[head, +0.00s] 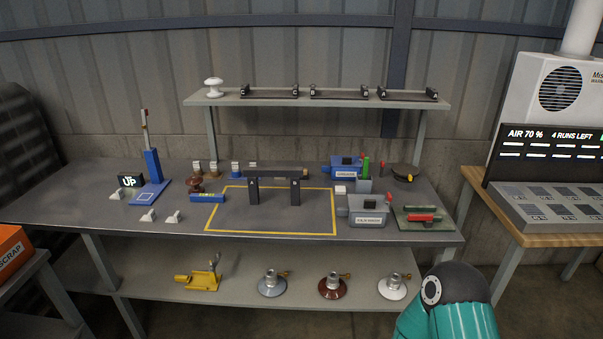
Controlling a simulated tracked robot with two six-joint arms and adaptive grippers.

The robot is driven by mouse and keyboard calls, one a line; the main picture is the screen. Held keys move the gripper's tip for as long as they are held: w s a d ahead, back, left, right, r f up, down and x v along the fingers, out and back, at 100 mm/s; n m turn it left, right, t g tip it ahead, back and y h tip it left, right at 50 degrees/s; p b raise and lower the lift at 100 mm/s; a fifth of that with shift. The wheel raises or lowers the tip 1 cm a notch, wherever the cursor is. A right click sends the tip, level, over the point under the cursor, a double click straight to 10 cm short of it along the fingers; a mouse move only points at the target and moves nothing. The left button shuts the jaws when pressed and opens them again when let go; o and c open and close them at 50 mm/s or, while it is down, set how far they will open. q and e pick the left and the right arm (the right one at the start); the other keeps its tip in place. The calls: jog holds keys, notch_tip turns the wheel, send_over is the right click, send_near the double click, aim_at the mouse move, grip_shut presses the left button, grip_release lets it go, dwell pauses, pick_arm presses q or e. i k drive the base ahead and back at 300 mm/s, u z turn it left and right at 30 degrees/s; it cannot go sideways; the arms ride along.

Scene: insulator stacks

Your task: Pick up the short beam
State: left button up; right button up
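A short dark beam (275,173) lies level across the tops of two dark upright posts (254,191) on the workbench. The posts stand inside a yellow outlined rectangle (270,233). No gripper touches the beam. Neither of my grippers shows in the head view. Only a teal and dark grey part of one of my arms is at the bottom right, well away from the beam.
A raised shelf (225,99) with dark racks runs behind the beam. A blue stand (151,178) and small white blocks (148,216) are left. The lower shelf (240,312) holds several insulators. The outlined area's front is clear.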

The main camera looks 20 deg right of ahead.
aim_at(247, 171)
jog(key=z, duration=0.05)
jog(key=i, duration=1)
